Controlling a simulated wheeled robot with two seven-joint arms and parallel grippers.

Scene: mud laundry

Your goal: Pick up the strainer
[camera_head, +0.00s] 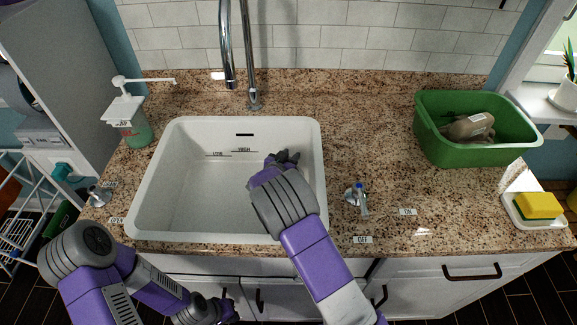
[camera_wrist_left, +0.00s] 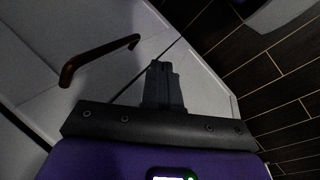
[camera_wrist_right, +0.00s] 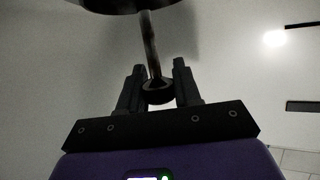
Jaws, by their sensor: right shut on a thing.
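The strainer shows in the right wrist view as a dark disc with a thin stem and a round knob (camera_wrist_right: 157,93); the disc is cut by the top edge. My right gripper (camera_wrist_right: 157,85) is shut on the knob, one finger on each side. In the head view my right gripper (camera_head: 289,157) is inside the white sink (camera_head: 180,185), near its right wall, and the strainer is hidden there. I cannot tell whether the strainer is clear of the sink floor. My left gripper (camera_head: 228,312) is low before the cabinet; its fingers (camera_wrist_left: 163,85) are together and empty.
The faucet (camera_head: 250,60) stands behind the sink, the soap dispenser (camera_head: 127,115) at left. A blue-tipped valve handle (camera_head: 361,200) is right of the sink. A green tub (camera_head: 470,152) and a yellow sponge (camera_head: 538,204) are farther right. A cabinet handle (camera_wrist_left: 95,55) is near my left gripper.

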